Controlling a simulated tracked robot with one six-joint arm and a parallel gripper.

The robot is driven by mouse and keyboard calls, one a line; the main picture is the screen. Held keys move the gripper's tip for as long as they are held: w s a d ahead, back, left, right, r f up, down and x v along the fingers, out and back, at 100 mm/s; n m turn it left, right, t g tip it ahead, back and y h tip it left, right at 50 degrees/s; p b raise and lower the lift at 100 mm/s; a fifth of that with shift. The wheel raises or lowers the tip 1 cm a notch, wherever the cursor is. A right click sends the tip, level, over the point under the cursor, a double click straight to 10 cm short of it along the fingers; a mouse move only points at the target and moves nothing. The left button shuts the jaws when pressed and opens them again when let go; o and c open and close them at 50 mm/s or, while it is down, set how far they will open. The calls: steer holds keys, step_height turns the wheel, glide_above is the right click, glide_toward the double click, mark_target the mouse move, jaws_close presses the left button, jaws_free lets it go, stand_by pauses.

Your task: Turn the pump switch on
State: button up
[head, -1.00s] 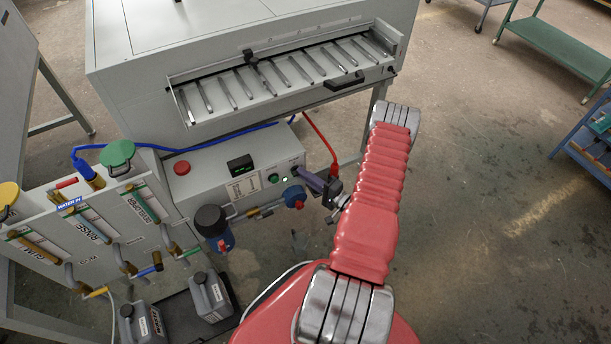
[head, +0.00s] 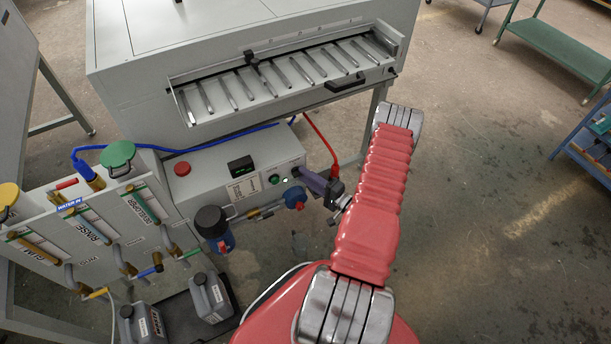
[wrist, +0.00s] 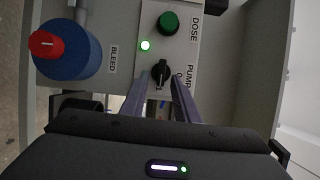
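The pump switch is a black rotary knob (wrist: 160,72) on the light panel in the wrist view, beside the partly hidden PUMP label. Its pointer lies roughly along the up-down direction of that picture. My gripper (wrist: 158,82) is open, with one finger to each side of the knob and the tips close to it. I cannot tell whether either finger touches it. In the head view my gripper (head: 306,174) is at the right end of the grey control box (head: 215,178), and the switch is small and hard to make out there.
Above the switch are a lit green lamp (wrist: 145,45) and a green DOSE button (wrist: 168,23). A blue valve with a red cap (wrist: 47,43), near the BLEED label, stands left of my gripper. A red cable (head: 322,145) runs close behind my gripper.

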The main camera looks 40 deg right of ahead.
steer(key=s+d, duration=0.1)
steer(key=s, duration=1.2)
steer(key=shift+d, duration=0.25)
steer(key=shift+f, duration=0.1)
